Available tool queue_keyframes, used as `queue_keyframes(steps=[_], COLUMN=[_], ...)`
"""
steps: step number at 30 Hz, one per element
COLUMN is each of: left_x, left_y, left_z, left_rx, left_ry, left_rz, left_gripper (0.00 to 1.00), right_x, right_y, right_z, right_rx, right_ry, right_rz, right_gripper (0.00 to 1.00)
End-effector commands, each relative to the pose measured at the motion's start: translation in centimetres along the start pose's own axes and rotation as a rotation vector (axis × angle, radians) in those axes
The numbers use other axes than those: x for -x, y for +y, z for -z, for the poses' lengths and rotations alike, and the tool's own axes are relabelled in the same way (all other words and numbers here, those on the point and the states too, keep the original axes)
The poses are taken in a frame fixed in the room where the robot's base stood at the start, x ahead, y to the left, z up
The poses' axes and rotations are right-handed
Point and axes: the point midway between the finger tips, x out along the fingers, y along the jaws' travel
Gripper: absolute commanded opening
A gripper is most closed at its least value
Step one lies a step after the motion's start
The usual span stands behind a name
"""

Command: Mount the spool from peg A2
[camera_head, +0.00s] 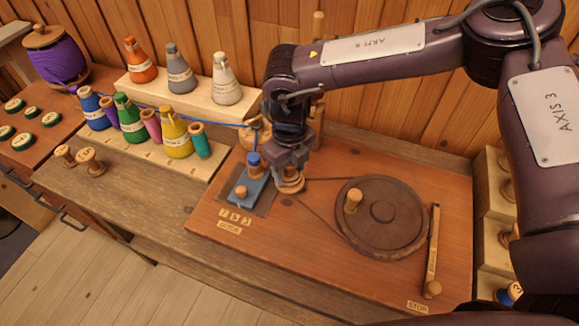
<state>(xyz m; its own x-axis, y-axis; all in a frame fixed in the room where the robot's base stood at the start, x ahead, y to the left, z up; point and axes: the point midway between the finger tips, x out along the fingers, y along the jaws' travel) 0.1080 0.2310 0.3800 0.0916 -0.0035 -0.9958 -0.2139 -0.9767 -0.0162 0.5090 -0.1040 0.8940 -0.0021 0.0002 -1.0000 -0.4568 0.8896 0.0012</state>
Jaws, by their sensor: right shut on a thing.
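My right gripper (290,158) points down at the left part of the reddish winding board (342,272). It is shut on a light wooden piece that looks like a spool (291,186); the fingers hide most of it. I cannot tell whether it sits fully on a spindle. Just left is a blue block (245,190) with a wooden knob and a blue-topped piece (253,160) on it. Peg A2 cannot be made out by its label. My left gripper is out of view.
A large dark wheel (398,242) with a knob fills the board's middle, with a belt running left. A wooden lever (433,255) lies at right. Coloured cones stand on a stepped rack (120,152).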

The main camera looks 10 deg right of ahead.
Motion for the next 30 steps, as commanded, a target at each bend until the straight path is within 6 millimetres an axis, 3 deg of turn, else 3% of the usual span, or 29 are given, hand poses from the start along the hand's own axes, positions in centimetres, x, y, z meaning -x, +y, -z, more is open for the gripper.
queue_keyframes(steps=[19, 20, 21, 30], left_x=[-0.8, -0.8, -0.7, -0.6], left_y=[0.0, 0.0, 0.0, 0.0], left_z=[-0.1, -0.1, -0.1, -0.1], left_rx=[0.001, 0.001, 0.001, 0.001], left_ry=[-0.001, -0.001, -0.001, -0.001], left_rz=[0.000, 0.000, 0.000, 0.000], left_gripper=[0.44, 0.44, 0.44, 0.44], right_x=[-1.2, -1.2, -1.1, -1.0], right_y=[0.0, 0.0, 0.0, 0.0], right_z=[0.0, 0.0, 0.0, 0.0], right_rx=[0.000, 0.000, 0.000, 0.000], right_ry=[-0.001, -0.001, -0.001, -0.001], right_rz=[0.000, 0.000, 0.001, 0.000], right_gripper=[0.28, 0.51, 0.57, 0.59])
